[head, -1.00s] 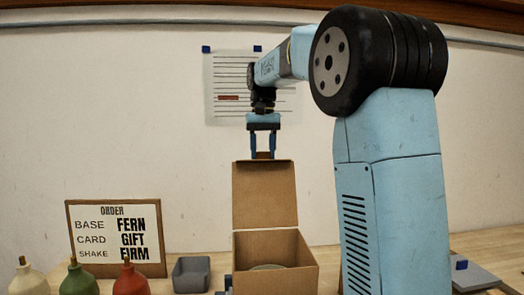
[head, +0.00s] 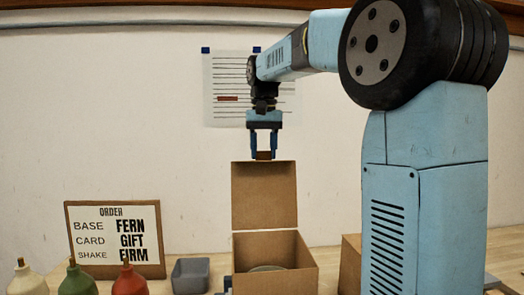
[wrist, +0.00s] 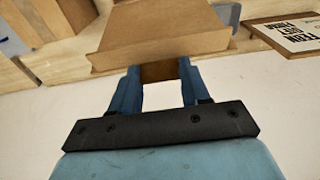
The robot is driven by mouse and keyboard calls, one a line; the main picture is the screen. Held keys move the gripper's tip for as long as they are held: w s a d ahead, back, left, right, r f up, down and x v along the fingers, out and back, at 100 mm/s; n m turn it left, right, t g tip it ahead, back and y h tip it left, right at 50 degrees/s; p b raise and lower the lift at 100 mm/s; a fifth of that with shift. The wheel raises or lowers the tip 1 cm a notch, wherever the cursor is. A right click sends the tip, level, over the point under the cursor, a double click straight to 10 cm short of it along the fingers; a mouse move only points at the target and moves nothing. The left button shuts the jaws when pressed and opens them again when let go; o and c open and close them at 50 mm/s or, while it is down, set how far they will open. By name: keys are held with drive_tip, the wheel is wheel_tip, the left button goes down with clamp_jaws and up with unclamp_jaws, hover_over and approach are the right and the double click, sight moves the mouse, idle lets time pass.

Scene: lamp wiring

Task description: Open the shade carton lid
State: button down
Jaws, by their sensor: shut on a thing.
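The brown shade carton (head: 275,282) stands on the bench in the head view. Its lid (head: 264,195) stands about upright at the back edge, so the carton is open on top. A round, pale thing (head: 266,268) shows inside, mostly hidden by the front wall. My gripper (head: 263,155) is above the lid, pointing down, with its blue fingers shut on the small brown tab at the lid's top edge. In the wrist view, the tab (wrist: 162,72) sits between the fingertips, and the lid (wrist: 160,35) spreads out beyond it.
An order board (head: 115,240) stands left of the carton. A small grey bin (head: 190,275) sits between them. Several bottles (head: 78,281) stand at the front left. Another brown box (head: 350,265) is right of the carton, partly hidden by my arm. The wall is close behind.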

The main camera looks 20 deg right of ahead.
drive_tip(key=c, duration=0.5)
unclamp_jaws()
drive_tip(key=r, duration=0.9)
drive_tip(key=s+r, duration=0.1)
drive_tip(key=r, duration=0.3)
drive_tip(key=shift+a+r, duration=0.1)
drive_tip(key=shift+r, duration=0.2)
